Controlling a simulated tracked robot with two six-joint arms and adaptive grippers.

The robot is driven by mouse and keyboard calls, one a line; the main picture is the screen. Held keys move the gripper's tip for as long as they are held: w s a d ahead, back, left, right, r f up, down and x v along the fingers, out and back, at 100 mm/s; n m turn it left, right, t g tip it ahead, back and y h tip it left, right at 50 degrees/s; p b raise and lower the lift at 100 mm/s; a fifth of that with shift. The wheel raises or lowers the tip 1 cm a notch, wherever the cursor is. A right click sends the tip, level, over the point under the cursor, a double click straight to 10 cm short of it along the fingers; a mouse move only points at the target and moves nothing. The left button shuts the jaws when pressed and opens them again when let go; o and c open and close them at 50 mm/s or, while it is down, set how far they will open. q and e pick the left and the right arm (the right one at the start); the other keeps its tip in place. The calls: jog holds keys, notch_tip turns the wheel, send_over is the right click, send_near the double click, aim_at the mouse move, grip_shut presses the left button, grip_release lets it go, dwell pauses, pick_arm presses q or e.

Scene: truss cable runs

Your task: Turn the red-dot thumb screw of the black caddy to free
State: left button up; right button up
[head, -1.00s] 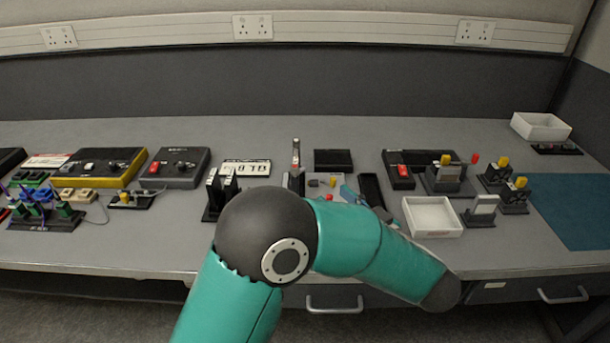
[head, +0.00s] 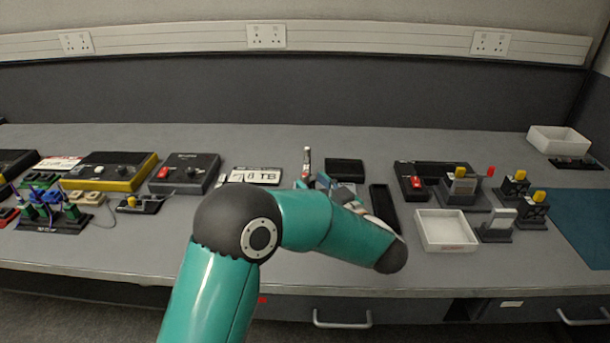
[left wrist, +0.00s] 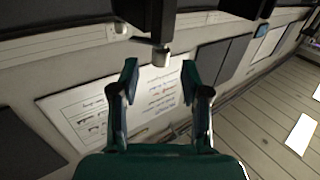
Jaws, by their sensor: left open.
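My left gripper (left wrist: 159,66) is open in the left wrist view, with one teal finger on each side. A small metal cylinder (left wrist: 161,57), perhaps a thumb screw, shows at the gap between the fingertips, below a dark upright part (left wrist: 160,18). No red dot shows on it, and I cannot tell whether this is the black caddy's screw. I see no clear finger contact. In the head view my left gripper (head: 326,184) is small and mostly hidden behind my teal arm. I cannot pick out the black caddy surely there. My right gripper is not in view.
A white tray (head: 446,231) and dark holders with yellow knobs (head: 514,186) stand right. A narrow black tray (head: 384,207) lies near the gripper.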

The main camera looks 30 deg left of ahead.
aim_at(307, 178)
pick_arm(q)
jog(key=shift+x, duration=2.1)
